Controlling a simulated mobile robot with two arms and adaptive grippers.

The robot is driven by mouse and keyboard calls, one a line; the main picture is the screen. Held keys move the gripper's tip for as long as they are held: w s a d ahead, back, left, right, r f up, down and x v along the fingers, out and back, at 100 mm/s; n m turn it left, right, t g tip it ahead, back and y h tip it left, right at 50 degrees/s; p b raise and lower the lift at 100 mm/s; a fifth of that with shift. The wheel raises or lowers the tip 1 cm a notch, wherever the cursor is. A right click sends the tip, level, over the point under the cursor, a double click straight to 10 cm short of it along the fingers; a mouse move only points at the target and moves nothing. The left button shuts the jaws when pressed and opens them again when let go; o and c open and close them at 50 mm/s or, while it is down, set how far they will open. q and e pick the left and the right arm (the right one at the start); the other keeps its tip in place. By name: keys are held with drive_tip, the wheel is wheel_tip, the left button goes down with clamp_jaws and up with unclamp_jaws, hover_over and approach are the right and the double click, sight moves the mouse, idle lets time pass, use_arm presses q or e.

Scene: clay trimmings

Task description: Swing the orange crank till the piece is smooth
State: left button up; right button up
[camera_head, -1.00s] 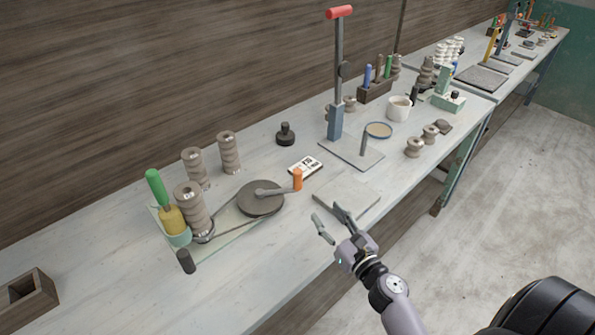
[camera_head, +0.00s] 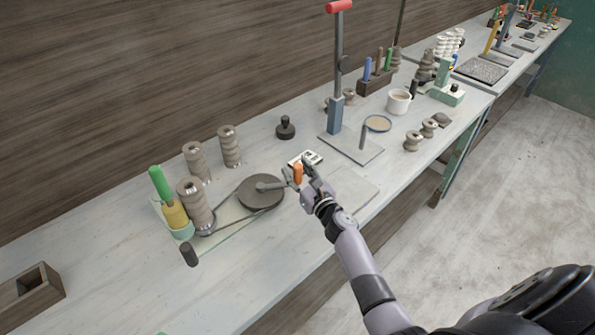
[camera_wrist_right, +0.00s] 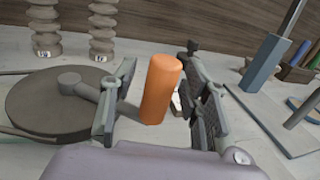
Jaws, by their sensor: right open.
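The orange crank handle (camera_head: 297,173) stands upright at the end of a grey arm on a dark round wheel (camera_head: 262,192). A belt runs from the wheel to a small pulley under a ribbed grey clay piece (camera_head: 195,204) at the left. My right gripper (camera_head: 304,177) is open around the orange handle. In the right wrist view the handle (camera_wrist_right: 160,90) stands between the two open fingers (camera_wrist_right: 158,98), with gaps on both sides. The wheel (camera_wrist_right: 55,102) lies to the left there. My left gripper is not in view.
A green-handled tool (camera_head: 159,183) stands in a cup beside the clay piece. A red-topped lever press (camera_head: 337,80) rises to the right.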

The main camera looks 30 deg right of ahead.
drive_tip(key=shift+c, duration=0.3)
clamp_jaws()
idle(0.3)
idle(0.3)
